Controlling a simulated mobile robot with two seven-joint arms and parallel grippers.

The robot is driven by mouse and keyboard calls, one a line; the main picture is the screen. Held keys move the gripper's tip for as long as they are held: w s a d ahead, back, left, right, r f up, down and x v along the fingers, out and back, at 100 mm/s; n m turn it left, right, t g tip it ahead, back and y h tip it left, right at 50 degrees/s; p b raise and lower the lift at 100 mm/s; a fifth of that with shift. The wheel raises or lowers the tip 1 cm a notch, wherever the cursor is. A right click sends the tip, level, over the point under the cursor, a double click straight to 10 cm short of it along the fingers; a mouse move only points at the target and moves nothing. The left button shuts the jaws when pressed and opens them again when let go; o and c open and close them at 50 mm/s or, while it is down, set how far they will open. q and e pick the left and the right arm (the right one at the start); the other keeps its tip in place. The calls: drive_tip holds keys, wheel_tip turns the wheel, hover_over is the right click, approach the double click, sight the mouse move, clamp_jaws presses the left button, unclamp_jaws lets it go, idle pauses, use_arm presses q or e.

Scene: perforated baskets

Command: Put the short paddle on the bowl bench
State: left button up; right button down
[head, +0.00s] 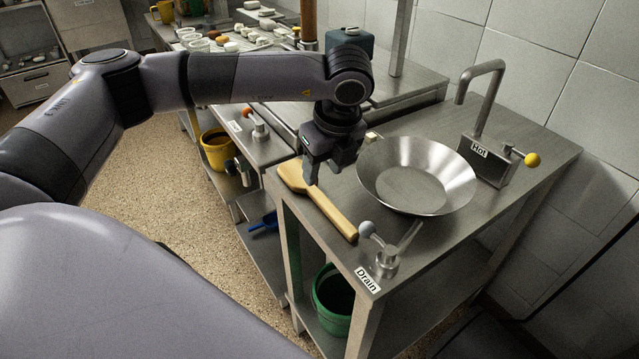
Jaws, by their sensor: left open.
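A short yellow wooden paddle (328,212) lies on the metal bench (440,232) that has the bowl set in its top. It rests along the bench's left edge, its wide end at the back and its handle towards the drain lever. My left gripper (322,178) is open and points down close to the paddle's wide end, near the bowl's left rim. I cannot tell whether its fingers touch the paddle. The shiny metal bowl (415,180) is empty. My right gripper is out of view.
A tap marked Hot (485,150) with a yellow knob stands behind the bowl. A drain lever (385,255) with a grey ball stands at the front corner. A green bucket (333,300) is below. A yellow bucket (218,150) stands under the counter at left.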

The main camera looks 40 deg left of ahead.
use_arm(q)
drive_tip(key=v, duration=0.5)
drive_tip(key=shift+r, duration=0.1)
drive_tip(key=shift+s, duration=0.1)
idle(0.3)
